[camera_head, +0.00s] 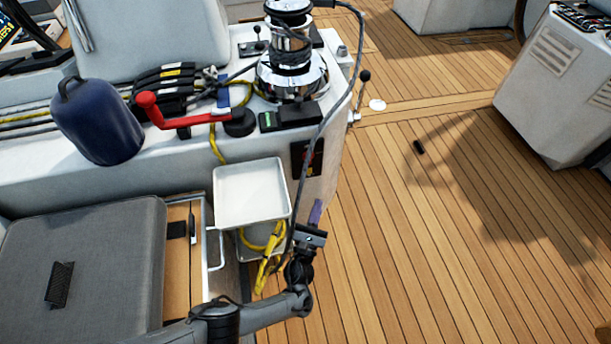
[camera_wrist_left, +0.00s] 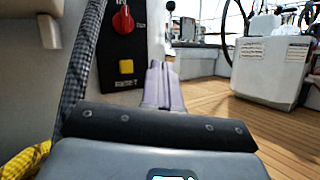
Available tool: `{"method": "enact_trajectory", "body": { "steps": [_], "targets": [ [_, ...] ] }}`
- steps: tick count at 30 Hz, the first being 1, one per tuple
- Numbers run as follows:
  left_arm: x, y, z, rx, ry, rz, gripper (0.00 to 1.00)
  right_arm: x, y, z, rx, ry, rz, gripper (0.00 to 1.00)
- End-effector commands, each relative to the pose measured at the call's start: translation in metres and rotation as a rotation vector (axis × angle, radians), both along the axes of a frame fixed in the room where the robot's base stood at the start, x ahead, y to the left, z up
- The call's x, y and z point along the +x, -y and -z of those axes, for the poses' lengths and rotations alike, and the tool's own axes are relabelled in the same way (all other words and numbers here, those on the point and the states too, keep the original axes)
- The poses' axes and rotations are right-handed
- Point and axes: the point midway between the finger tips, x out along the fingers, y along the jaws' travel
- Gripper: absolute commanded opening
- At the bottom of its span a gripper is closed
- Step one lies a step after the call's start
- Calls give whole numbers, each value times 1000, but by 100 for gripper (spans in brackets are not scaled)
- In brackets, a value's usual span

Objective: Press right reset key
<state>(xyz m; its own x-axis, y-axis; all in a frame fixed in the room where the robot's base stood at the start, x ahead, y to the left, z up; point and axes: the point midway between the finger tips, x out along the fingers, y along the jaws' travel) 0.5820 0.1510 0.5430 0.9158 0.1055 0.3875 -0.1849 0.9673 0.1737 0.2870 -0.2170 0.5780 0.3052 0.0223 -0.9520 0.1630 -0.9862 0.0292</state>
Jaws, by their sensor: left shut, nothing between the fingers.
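A black panel (camera_head: 307,158) is on the end face of the white cockpit console. In the left wrist view it carries a red rotary knob (camera_wrist_left: 123,20) and, below it, a square yellow key (camera_wrist_left: 126,66). The lettering is too small to read, so I cannot tell whether this is the right reset key. My left gripper (camera_head: 315,212) is shut and empty, its purple fingers pointing up toward the console end below the panel. In the left wrist view the gripper (camera_wrist_left: 158,72) shows just right of the yellow key, apart from it. My right gripper is not in view.
A dark cable (camera_head: 322,130) hangs beside the panel. A white tray (camera_head: 250,193) and yellow rope (camera_head: 262,275) are left of the gripper. A chrome winch (camera_head: 291,75) and red-handled lever (camera_head: 180,118) stand on the console. Wooden deck (camera_head: 430,240) is open to the right.

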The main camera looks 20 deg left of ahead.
Motion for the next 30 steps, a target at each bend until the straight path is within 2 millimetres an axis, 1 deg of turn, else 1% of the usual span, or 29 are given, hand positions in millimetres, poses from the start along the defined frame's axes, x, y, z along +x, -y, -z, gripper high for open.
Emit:
{"method": "enact_trajectory", "body": {
  "steps": [11,17,23,30],
  "targets": [
    [0,0,-1,6,4,0,0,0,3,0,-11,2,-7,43],
    [6,-4,0,6,4,0,0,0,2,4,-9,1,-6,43],
    [21,-16,1,6,5,0,0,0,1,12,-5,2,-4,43],
    [45,-33,2,6,6,0,0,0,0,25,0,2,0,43]
  ]
}}
